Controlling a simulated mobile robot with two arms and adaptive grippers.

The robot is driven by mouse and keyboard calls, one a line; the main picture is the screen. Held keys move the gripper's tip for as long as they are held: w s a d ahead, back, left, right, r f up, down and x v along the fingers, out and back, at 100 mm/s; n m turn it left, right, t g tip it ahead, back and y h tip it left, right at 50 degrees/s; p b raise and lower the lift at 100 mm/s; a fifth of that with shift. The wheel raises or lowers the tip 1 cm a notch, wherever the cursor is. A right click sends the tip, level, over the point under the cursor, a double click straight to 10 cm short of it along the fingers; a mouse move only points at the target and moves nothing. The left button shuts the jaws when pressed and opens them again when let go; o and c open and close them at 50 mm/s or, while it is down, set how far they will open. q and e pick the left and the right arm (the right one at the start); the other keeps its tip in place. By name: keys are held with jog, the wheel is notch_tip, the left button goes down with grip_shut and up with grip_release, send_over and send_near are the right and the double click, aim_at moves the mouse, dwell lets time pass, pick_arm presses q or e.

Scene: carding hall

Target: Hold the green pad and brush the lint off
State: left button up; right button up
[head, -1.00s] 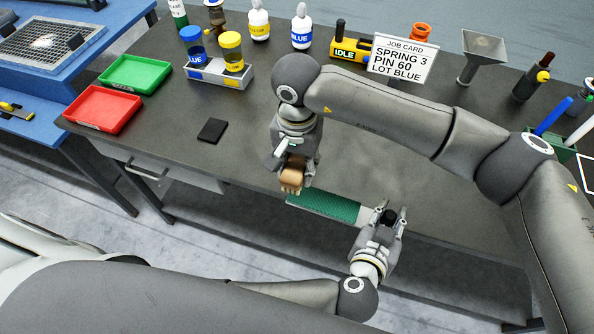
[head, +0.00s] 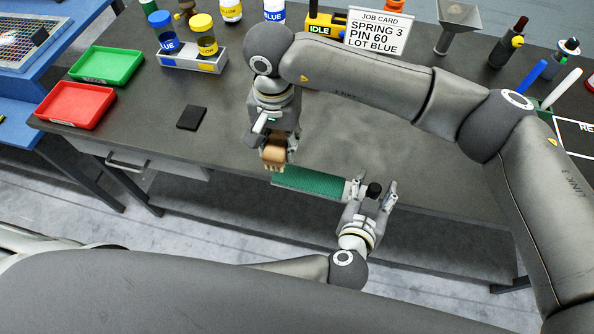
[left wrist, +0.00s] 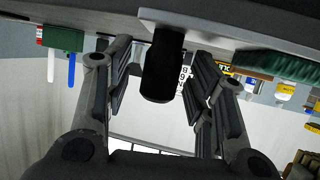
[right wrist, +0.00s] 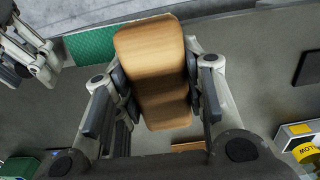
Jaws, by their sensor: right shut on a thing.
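The green pad (head: 310,182) is a long textured strip at the bench's front edge; it also shows in the right wrist view (right wrist: 92,45) and the left wrist view (left wrist: 278,65). A black knob-like handle (left wrist: 162,68) is at its right end. My left gripper (head: 376,190) is open around this handle, with visible gaps beside it. My right gripper (head: 273,147) is shut on a wooden brush (right wrist: 155,72), which is above the pad's left end. The brush's underside and any lint are hidden or too small to tell.
A black slab (head: 191,117) lies left of the brush. Red (head: 75,105) and green (head: 105,66) trays are at the left. A jar holder (head: 191,65), a job card (head: 377,32) and a funnel (head: 458,22) line the back. My right arm crosses above the bench.

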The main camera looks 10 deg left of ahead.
pick_arm(q)
jog(key=v, duration=1.2)
